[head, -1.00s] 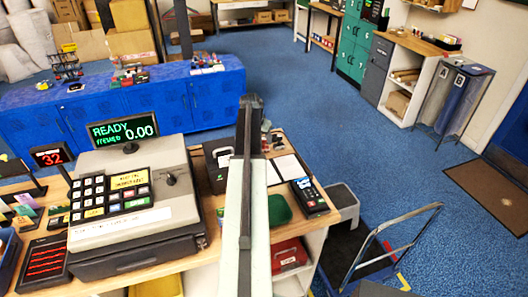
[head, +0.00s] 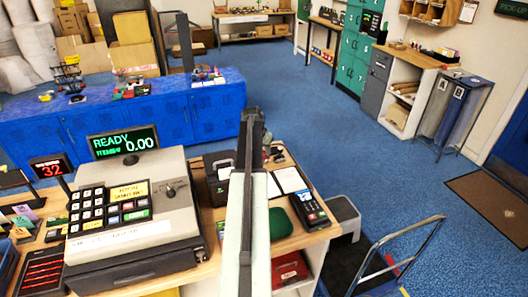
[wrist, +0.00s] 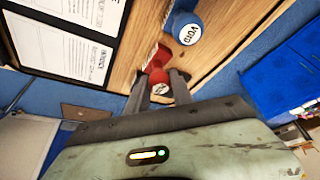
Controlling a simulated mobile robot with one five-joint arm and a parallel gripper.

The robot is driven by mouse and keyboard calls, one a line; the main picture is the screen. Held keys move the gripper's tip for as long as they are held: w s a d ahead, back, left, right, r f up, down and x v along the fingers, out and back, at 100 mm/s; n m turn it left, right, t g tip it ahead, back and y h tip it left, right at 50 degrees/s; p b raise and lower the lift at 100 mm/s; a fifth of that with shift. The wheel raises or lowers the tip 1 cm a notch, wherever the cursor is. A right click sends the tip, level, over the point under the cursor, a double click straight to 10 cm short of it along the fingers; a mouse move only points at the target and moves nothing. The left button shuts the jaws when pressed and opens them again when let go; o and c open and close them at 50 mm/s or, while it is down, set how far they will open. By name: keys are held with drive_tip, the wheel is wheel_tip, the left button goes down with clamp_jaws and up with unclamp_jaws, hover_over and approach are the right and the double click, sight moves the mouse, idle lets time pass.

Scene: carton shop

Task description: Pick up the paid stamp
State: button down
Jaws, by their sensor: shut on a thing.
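A red-handled stamp (wrist: 159,78) is between the two dark fingers of my gripper (wrist: 159,90) in the wrist view. The fingers are shut on it, one on each side. Its round white end label is too small to read, so I cannot confirm it says paid. A blue stamp (wrist: 187,24) with a round VOID label stands just beyond it on the wooden counter (wrist: 218,42). In the head view my arm hides most of the gripper and the stamps.
Papers on dark clipboards (wrist: 68,45) lie left of the stamps. In the head view, a cash register (head: 130,215) stands left of my arm, and a card terminal (head: 309,210) and green pad (head: 280,222) lie right of it. Blue floor (head: 330,130) is open beyond.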

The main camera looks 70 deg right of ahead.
wheel_tip(320, 180, up, 9)
drive_tip(key=p, duration=0.8)
drive_tip(key=shift+f, duration=0.15)
